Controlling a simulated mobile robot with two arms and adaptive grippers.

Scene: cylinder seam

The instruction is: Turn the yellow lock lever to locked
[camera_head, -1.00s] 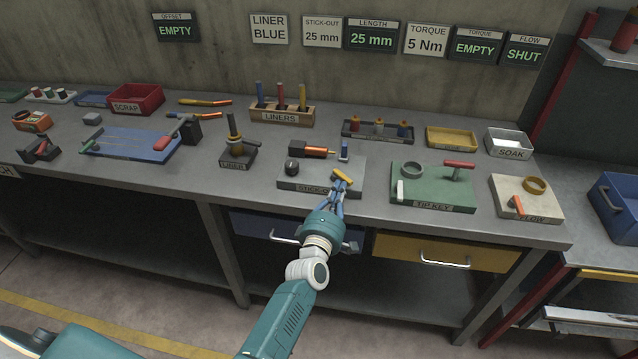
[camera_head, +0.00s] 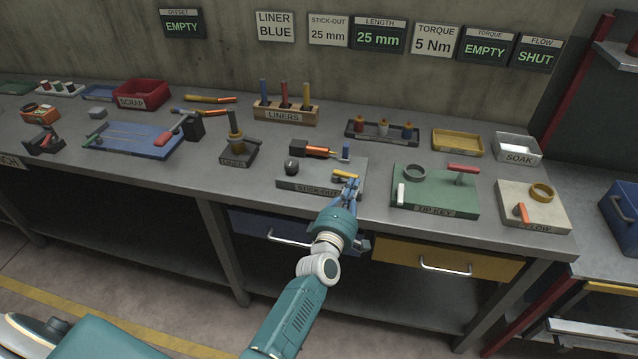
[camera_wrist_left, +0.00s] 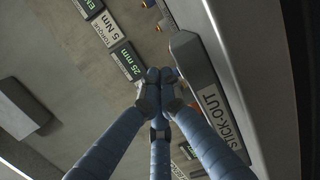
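The yellow lock lever (camera_head: 344,174) lies nearly crosswise on top of the grey STICK-OUT block (camera_head: 300,179), near its right end. My left gripper (camera_head: 352,184) is at the lever's right end, on the near side. I cannot tell whether it touches the lever. In the left wrist view its blue fingers (camera_wrist_left: 160,78) meet at the tips, with nothing visible between them. The lever cannot be made out there; the block's labelled front face (camera_wrist_left: 222,112) shows at the right. My right gripper is not in view.
On the block are a dark knob (camera_head: 291,165), an orange and black cylinder (camera_head: 319,152) and a small blue post (camera_head: 346,152). The green TIP KEY plate (camera_head: 440,198) stands close on the right.

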